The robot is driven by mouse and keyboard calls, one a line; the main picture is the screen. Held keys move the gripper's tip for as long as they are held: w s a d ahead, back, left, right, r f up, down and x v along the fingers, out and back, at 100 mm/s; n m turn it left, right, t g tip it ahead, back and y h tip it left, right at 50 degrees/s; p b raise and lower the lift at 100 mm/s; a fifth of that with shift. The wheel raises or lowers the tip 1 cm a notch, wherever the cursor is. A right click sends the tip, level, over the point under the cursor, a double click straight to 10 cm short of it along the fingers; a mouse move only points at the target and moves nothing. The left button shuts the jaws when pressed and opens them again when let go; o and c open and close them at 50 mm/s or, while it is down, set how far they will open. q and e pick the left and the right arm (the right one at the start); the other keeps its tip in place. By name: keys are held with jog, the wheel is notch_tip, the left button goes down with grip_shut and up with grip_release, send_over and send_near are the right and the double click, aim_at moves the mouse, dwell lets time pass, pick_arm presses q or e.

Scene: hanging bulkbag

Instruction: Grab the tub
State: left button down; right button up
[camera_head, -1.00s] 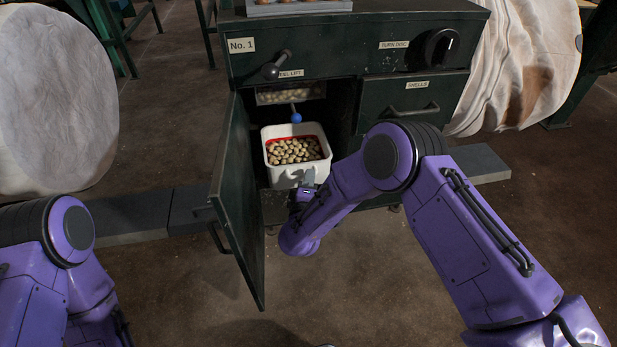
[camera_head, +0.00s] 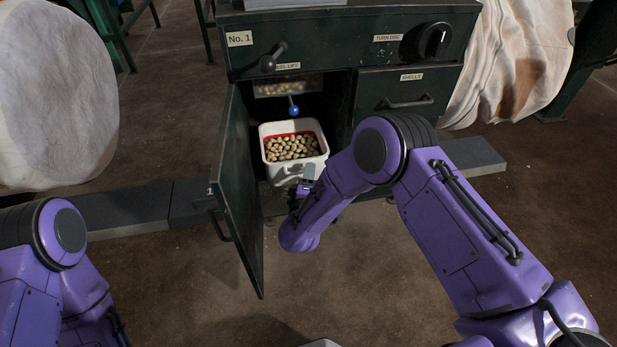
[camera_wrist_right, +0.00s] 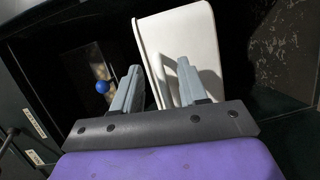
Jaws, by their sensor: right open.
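The tub (camera_head: 293,168) is white with a red band inside its rim, and it is full of pale brown nuts. It stands upright inside the open cabinet compartment. In the right wrist view the tub's white wall (camera_wrist_right: 176,38) shows in front of the fingers. My right gripper (camera_head: 306,176) is at the tub's front, partly hidden by its own arm. In the right wrist view the right gripper (camera_wrist_right: 158,80) is open, with its fingers apart by the tub wall; I cannot tell whether they touch it. My left gripper is not in view; only its arm shows at left.
The dark green cabinet (camera_head: 330,45) has its door (camera_head: 238,190) swung open at the left of the compartment. A blue knob (camera_head: 293,110) hangs above the tub. A closed drawer (camera_head: 408,100) is to the right. A large pale bag (camera_head: 55,95) stands at left.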

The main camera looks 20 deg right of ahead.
jog(key=f+p+v, duration=0.1)
jog(key=p+v, duration=0.2)
jog(key=v, duration=0.7)
jog(key=shift+s+a+r+p, duration=0.15)
jog(key=shift+s+r+p, duration=0.1)
jog(key=shift+r+p, duration=0.2)
